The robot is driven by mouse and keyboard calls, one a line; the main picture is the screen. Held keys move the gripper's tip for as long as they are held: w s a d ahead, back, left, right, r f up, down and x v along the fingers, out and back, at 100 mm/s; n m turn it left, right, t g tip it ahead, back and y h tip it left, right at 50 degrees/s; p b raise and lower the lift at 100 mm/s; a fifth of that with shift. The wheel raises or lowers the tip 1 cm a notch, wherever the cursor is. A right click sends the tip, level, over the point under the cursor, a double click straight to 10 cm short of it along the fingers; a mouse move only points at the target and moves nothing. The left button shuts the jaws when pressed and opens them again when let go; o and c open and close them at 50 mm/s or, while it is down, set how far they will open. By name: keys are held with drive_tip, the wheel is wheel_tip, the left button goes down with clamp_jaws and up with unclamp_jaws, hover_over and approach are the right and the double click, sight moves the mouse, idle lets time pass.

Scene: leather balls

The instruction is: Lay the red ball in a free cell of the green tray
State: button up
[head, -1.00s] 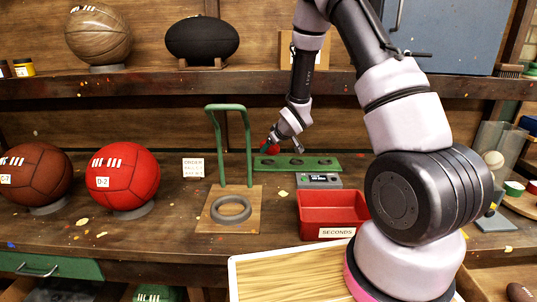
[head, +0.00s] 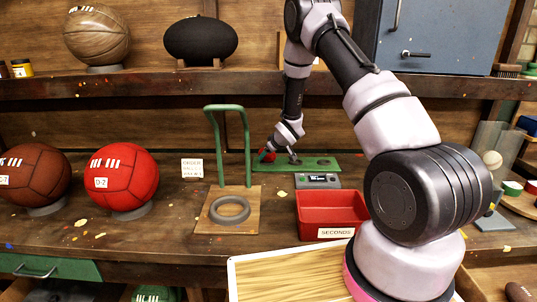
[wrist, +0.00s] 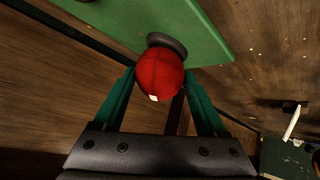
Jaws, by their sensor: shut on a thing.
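The small red ball (head: 268,157) is between the teal fingers of my gripper (head: 266,155), which is shut on it. In the wrist view the red ball (wrist: 160,74) sits between both fingertips of my gripper (wrist: 158,82). The green tray (head: 312,168) lies on the bench with dark ring cells in a row. The ball is at the tray's left end, low over the left cell; I cannot tell whether it touches. In the wrist view a dark ring cell (wrist: 167,42) of the green tray (wrist: 205,35) is partly hidden by the ball. The right cell (head: 323,162) looks empty.
A small grey display box (head: 318,181) and a red SECONDS bin (head: 331,207) stand in front of the tray. A green hoop stand (head: 248,150) on a wooden board is at the left. Large balls (head: 122,178) sit further left. A shelf (head: 180,88) runs above.

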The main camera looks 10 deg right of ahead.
drive_tip(key=shift+f, duration=0.15)
drive_tip(key=o, duration=1.5)
drive_tip(key=shift+o, duration=0.2)
drive_tip(key=shift+s+r, duration=0.15)
drive_tip(key=shift+r, duration=0.3)
drive_tip(key=s+d+r+m+h, duration=0.1)
drive_tip(key=s+d+r+m, duration=0.15)
drive_tip(key=s+r, duration=0.55)
drive_tip(key=s+d+r+m+h, duration=0.1)
drive_tip(key=s+d+r, duration=0.25)
drive_tip(key=r, duration=0.75)
drive_tip(key=s+d+r+m+h, duration=0.1)
drive_tip(key=s+d+r+m, duration=0.1)
drive_tip(key=s+r, duration=0.65)
drive_tip(key=s+a+r+m+y, duration=0.1)
drive_tip(key=s+r, duration=0.3)
drive_tip(key=s, duration=0.4)
drive_tip(key=s+r+m+g, duration=0.1)
drive_tip(key=s+r, duration=0.3)
drive_tip(key=s, duration=0.4)
drive_tip(key=s+a+r+m+y, duration=0.1)
drive_tip(key=s+r+m, duration=0.2)
drive_tip(key=s, duration=0.5)
drive_tip(key=shift+s+a+r+g+y, duration=0.2)
drive_tip(key=shift+a+r+g+y, duration=0.1)
drive_tip(key=shift+a+r+g, duration=0.15)
